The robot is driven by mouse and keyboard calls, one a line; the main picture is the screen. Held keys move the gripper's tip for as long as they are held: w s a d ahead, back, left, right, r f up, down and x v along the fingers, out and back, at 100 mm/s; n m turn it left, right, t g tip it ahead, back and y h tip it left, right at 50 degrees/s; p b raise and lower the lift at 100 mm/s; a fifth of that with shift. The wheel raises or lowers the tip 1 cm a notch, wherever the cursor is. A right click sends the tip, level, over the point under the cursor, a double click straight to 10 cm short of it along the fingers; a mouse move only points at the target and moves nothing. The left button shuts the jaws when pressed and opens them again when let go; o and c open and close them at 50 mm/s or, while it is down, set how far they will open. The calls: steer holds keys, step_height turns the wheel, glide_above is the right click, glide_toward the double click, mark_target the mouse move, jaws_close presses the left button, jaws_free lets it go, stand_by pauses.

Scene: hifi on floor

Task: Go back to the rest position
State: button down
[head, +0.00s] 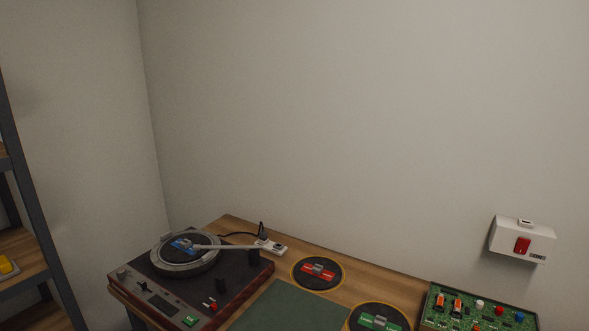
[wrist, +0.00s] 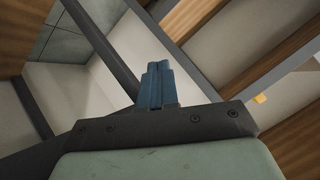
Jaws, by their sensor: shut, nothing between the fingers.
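My gripper (wrist: 157,85) shows in the wrist view, its two blue fingers pressed together with nothing between them. It points towards dark metal posts and wooden shelf boards, apart from them as far as I can tell. The head view does not show my gripper or arm. In the head view a turntable (head: 190,290) sits at the left end of a wooden table (head: 365,283), with a blue-labelled disc on its platter and its pale tonearm reaching across to the right.
A red-labelled disc (head: 318,273) and a green-labelled disc (head: 379,319) lie on the table beside a green mat (head: 280,308). A green circuit board (head: 478,310) is at the right. A white wall box (head: 522,240) has a red switch. A dark-framed shelf (head: 35,205) stands at far left.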

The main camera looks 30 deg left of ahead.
steer(key=w+d+f+n+t+h, duration=0.1)
steer(key=w+d+f, duration=0.4)
steer(key=f, duration=0.4)
steer(key=w+d+f+n+t+h, duration=0.1)
steer(key=w+d+f, duration=0.1)
steer(key=d+f, duration=0.65)
steer(key=w+d+f+t+h, duration=0.1)
steer(key=w+d+f, duration=0.35)
steer(key=f, duration=0.45)
steer(key=w+d+f+n+h, duration=0.1)
steer(key=w+d+f+h, duration=0.1)
steer(key=d+f, duration=0.8)
steer(key=w+d+f+n+h, duration=0.15)
steer(key=d+f, duration=0.45)
steer(key=d, duration=0.7)
steer(key=d+r+m+g+h, duration=0.25)
steer(key=d+m, duration=0.55)
steer(key=d, duration=2.2)
steer(key=s+d+r+m+g, duration=0.2)
steer(key=s+d+r+m, duration=0.2)
steer(key=s+d, duration=0.3)
steer(key=s+d+r+m+g+h, duration=0.1)
steer(key=s+d+r+m+g, duration=0.2)
steer(key=s+d, duration=0.4)
steer(key=d+r+m, duration=0.1)
steer(key=d+m, duration=0.1)
steer(key=d, duration=0.4)
steer(key=shift+d+r+h, duration=0.3)
steer(key=shift+r, duration=0.05)
steer(key=shift+g, duration=0.25)
